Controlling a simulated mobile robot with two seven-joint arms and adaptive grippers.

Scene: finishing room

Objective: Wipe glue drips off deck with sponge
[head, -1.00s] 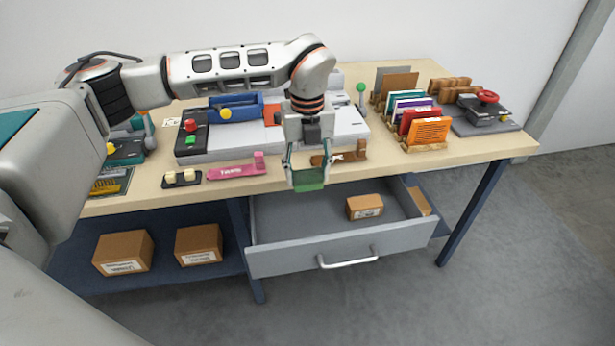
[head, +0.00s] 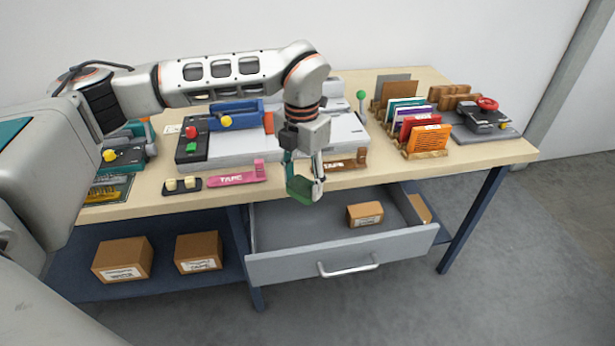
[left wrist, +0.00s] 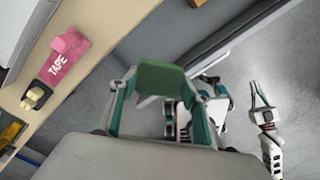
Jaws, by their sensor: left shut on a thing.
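My left gripper (head: 303,188) is shut on a green sponge (head: 297,187). It holds the sponge in the air, at the table's front edge and above the open drawer. The sponge (left wrist: 160,78) also shows between the fingers in the left wrist view. Behind the gripper stands a grey-white machine with a flat pale deck (head: 235,150), a blue clamp (head: 222,115) and a panel with red and green buttons (head: 192,138). The gripper and wrist hide part of the machine. I cannot make out glue drips. My right gripper (left wrist: 262,100) shows small in the left wrist view.
A pink tape holder (head: 238,174) and a brown one (head: 347,163) lie along the front edge. A rack of colored booklets (head: 428,138) and a press with a red knob (head: 487,112) stand right. The open drawer (head: 340,262) juts out below, with small boxes inside.

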